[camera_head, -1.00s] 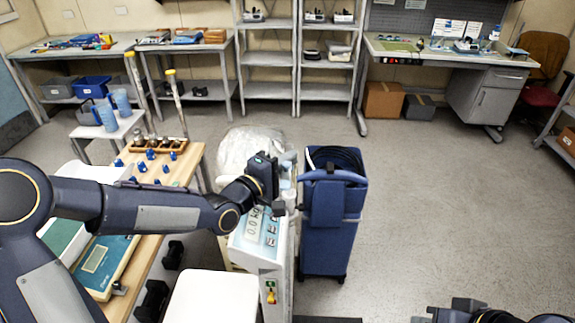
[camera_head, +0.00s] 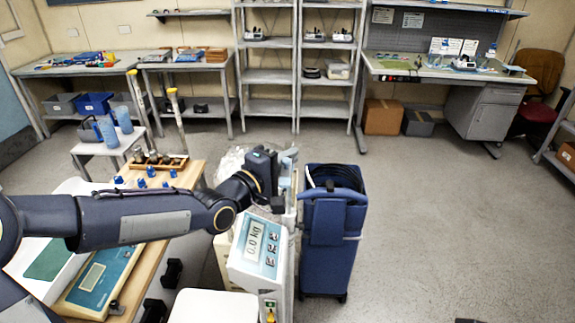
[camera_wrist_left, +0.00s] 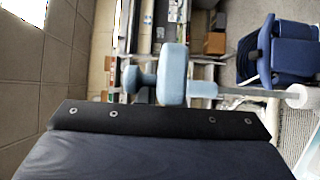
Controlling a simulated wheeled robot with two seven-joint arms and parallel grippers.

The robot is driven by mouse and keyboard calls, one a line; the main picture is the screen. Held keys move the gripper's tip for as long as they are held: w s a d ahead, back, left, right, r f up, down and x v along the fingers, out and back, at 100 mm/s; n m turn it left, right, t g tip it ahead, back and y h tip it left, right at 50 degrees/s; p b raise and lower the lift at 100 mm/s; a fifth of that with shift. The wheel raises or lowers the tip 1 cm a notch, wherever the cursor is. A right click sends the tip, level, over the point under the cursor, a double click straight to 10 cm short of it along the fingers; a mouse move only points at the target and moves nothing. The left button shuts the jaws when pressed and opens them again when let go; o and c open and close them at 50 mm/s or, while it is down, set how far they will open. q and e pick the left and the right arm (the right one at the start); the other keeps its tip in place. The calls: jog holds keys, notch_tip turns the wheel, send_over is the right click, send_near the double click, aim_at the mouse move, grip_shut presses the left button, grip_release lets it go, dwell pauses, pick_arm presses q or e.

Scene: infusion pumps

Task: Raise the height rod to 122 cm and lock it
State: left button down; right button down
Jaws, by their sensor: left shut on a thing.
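My left gripper (camera_head: 278,200) is at the height rod, above the scale's display head. It is shut on the light blue-grey slider of the rod (camera_head: 288,172), partly hidden behind the gripper in the head view. In the left wrist view the slider (camera_wrist_left: 173,76) shows large just beyond the dark gripper body, with a round knob on its left. The thin rod (camera_wrist_left: 240,90) runs to the right from it. The scale's display (camera_head: 255,240) reads 0.0 kg. The height marks are too small to read. My right gripper is not in view.
A blue wheeled cart (camera_head: 331,235) stands close to the right of the scale. A wooden bench (camera_head: 150,262) with blue knobs and another display unit lies under my left arm. Shelves and workbenches line the back wall.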

pick_arm(q)
jog(key=shift+r, duration=1.6)
